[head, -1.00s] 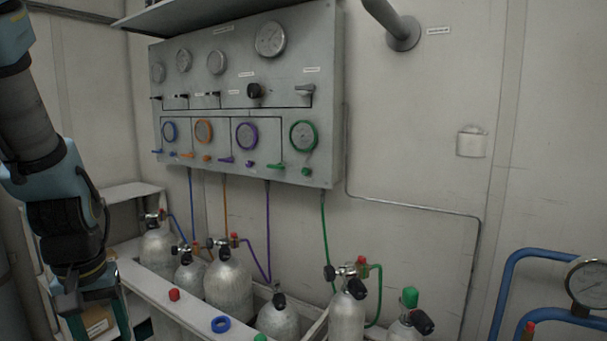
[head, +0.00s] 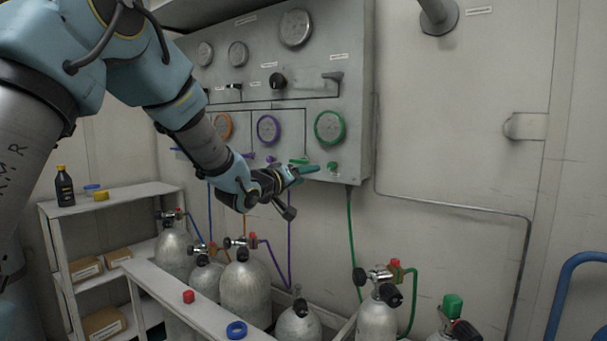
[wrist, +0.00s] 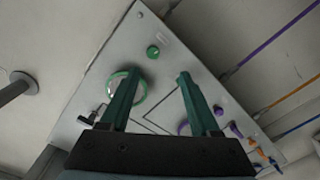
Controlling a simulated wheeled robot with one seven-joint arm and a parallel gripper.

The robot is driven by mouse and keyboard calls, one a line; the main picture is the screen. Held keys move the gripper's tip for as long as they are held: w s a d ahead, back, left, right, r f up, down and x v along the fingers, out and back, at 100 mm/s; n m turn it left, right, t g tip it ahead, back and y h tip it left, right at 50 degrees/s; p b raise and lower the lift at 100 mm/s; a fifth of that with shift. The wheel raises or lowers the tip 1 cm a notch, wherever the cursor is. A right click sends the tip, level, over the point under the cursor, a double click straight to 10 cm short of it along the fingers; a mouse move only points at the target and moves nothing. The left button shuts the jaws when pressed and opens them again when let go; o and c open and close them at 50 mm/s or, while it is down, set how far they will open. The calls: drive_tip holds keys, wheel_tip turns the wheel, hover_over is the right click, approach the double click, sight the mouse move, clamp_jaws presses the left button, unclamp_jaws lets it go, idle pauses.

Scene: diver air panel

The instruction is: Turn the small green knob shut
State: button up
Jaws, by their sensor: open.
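The small green knob (head: 332,167) sits low on the grey panel, under the green-rimmed gauge (head: 330,127). In the wrist view the small green knob (wrist: 153,51) shows just beyond the fingertips, roughly between their lines. My gripper (head: 308,168) is in front of the panel's lower edge, just left of the knob in the head view. In the wrist view my gripper (wrist: 158,76) has its two teal fingers apart with nothing between them. The fingers do not appear to touch the knob. The green lever is partly hidden behind the gripper in the head view.
A purple knob (wrist: 219,111) and purple lever (wrist: 236,129) lie beside the right finger in the wrist view. Gas cylinders (head: 245,286) stand below the panel behind a white rail (head: 205,318). A green hose (head: 351,240) hangs under the panel. The wall to the right is mostly clear.

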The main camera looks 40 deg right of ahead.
sight(330, 167)
drive_tip(key=p+x, duration=0.1)
drive_tip(key=x, duration=0.2)
drive_tip(key=p+x, duration=0.1)
drive_tip(key=x, duration=0.3)
drive_tip(key=r+p+x, duration=0.1)
drive_tip(key=x, duration=0.3)
drive_tip(key=shift+s+d, duration=0.25)
drive_tip(key=shift+s, duration=0.1)
clamp_jaws()
